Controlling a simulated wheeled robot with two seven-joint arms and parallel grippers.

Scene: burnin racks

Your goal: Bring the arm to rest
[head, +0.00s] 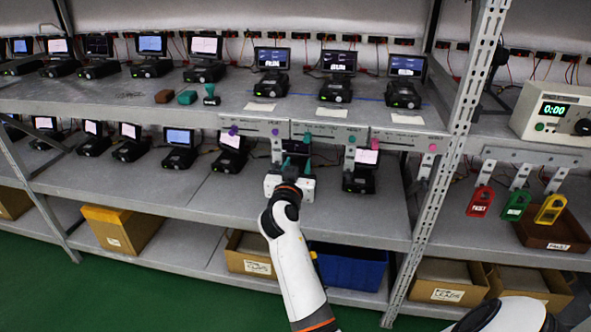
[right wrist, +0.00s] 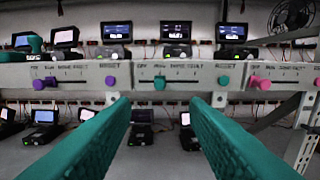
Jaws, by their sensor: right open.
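My right arm reaches up from the bottom of the head view. Its right gripper (head: 296,163) is in front of the middle rack's shelf edge, just below the label strip (head: 325,133). Its teal fingers are apart with nothing between them. In the right wrist view the right gripper (right wrist: 158,108) is open below the strip's middle section, which has a teal knob (right wrist: 160,84) and another teal knob (right wrist: 224,81). Purple knobs (right wrist: 110,81) are on the left section and pink knobs (right wrist: 260,83) on the right. My left gripper is not in view.
Devices with screens (head: 338,75) line the upper shelf, with more on the lower one. A metal upright (head: 458,130) stands right of the gripper. Red (head: 481,202), green and yellow tags hang farther right. A blue bin (head: 348,268) is below. Green floor is open at lower left.

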